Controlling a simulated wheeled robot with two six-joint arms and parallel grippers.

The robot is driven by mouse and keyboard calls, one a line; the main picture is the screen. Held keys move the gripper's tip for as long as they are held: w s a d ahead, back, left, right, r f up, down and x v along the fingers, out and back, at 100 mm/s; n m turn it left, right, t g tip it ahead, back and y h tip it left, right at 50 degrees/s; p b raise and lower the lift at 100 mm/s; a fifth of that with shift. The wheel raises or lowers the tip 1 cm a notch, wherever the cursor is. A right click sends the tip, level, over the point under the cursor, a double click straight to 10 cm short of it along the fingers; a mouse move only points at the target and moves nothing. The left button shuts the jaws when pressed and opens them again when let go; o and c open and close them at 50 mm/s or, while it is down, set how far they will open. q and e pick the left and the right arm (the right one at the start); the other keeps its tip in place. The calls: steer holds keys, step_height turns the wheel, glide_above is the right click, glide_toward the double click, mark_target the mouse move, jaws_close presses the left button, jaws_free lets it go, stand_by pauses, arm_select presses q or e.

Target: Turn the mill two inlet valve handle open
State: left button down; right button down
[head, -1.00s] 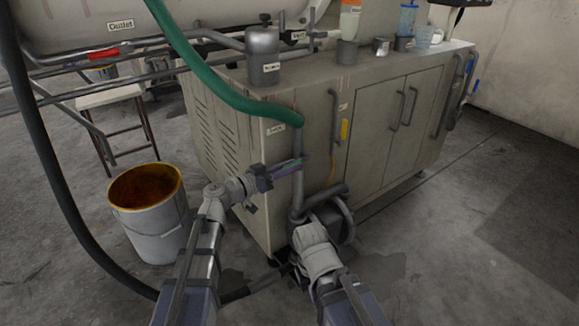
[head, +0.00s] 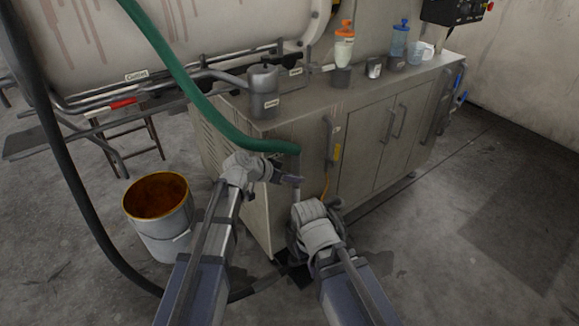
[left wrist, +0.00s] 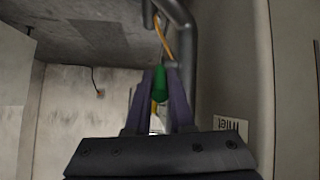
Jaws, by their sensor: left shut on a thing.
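The inlet valve handle (left wrist: 160,84) is green and shows in the left wrist view between the purple fingers of my left gripper (head: 290,180). The fingers are shut on it. In the head view my wrist and fingers hide the handle. A label reading Inlet (left wrist: 230,126) is on the cabinet wall beside the gripper. A grey vertical pipe (head: 297,170) stands at the cabinet corner, with a green hose (head: 190,85) running into its top. My right arm's wrist (head: 315,228) is low in front of the pipe's lower end; its fingers are hidden.
The beige cabinet (head: 370,150) carries cups, bottles and a grey canister (head: 264,92) on top. A bucket (head: 160,215) with a brown inside stands left of my left arm. A dark hose (head: 75,190) hangs at the left. The floor at right is clear.

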arm_select(q)
steer(key=w+d+r+g+y+p, duration=0.1)
steer(key=y+p, duration=0.1)
steer(key=p, duration=0.1)
steer(key=w+d+r+g+y+p, duration=0.1)
steer(key=g+y+p, duration=0.1)
steer(key=p, duration=0.2)
steer(key=shift+d+r+y, duration=0.15)
steer(key=shift+y, duration=0.15)
steer(key=shift+w+d+g+y+p, duration=0.25)
steer(key=shift+d+g+y+p, duration=0.2)
steer(key=shift+g+y+p, duration=0.35)
steer(key=shift+w+d+g+y, duration=0.2)
steer(key=shift+d+g+y, duration=0.2)
steer(key=shift+g+y, duration=0.45)
steer(key=shift+y, duration=0.25)
steer(key=c, duration=0.8)
jaws_free()
steer(key=shift+r+p, duration=0.1)
steer(key=shift+p, duration=0.2)
step_height(320, 180, up, 8)
steer(key=f+p, duration=0.1)
steer(key=p, duration=0.6)
glide_above(304, 178)
steer(key=shift+s+d+r, duration=0.1)
steer(key=shift+r, duration=0.15)
